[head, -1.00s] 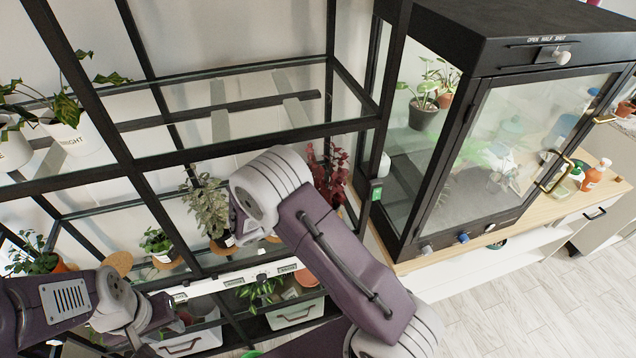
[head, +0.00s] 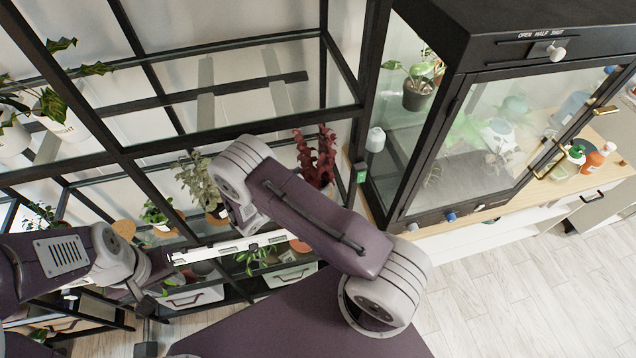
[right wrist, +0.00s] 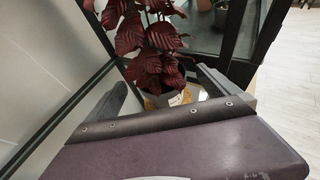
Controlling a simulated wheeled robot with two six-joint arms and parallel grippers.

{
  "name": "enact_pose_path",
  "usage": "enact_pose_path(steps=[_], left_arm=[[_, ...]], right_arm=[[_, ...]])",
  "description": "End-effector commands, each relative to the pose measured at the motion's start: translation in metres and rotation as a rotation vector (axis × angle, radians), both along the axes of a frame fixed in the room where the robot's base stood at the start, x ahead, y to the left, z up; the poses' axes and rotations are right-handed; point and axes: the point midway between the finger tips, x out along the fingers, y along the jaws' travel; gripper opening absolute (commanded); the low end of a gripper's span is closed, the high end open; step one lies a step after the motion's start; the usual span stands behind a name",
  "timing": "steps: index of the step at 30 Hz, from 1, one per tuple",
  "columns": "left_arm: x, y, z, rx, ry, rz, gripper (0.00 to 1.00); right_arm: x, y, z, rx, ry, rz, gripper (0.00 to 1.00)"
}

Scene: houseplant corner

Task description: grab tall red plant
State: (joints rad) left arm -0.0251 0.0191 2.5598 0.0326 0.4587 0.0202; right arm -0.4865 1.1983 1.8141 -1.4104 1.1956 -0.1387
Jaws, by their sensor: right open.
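The tall red plant (head: 318,158) has dark red leaves and stands on the shelf rack behind my right arm, which hides its lower part in the head view.
The black-framed rack (head: 235,137) has bars and glass shelves around the plant. A leafy green plant (head: 200,183) stands left of it. A glass cabinet (head: 470,150) stands close on the right. Bottles (head: 597,158) stand on the counter. Floor at lower right is clear.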

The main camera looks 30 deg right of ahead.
Motion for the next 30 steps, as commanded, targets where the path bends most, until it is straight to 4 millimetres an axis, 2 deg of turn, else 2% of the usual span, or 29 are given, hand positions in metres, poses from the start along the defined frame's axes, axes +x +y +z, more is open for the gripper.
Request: enact_pose_path(steps=[5,9,16,17,24,25,30], left_arm=[[0.000,0.000,0.022,0.000,0.000,0.000,0.36],[0.000,0.000,0.025,0.000,0.000,0.000,0.36],[0.000,0.000,0.024,0.000,0.000,0.000,0.36],[0.000,0.000,0.023,0.000,0.000,0.000,0.36],[0.000,0.000,0.023,0.000,0.000,0.000,0.36],[0.000,0.000,0.024,0.000,0.000,0.000,0.36],[0.000,0.000,0.023,0.000,0.000,0.000,0.36]], right_arm=[[0.008,-0.026,-0.006,-0.001,0.002,-0.006,0.99],[0.015,-0.042,-0.017,0.000,0.000,-0.003,0.99],[0.017,-0.044,-0.020,0.000,-0.001,0.000,0.99],[0.016,-0.044,-0.020,0.000,-0.001,0.000,0.96],[0.016,-0.044,-0.020,0.000,0.000,-0.001,0.30],[0.017,-0.044,-0.019,0.000,0.000,-0.001,0.27],[0.017,-0.044,-0.019,0.000,0.000,-0.001,0.27]])
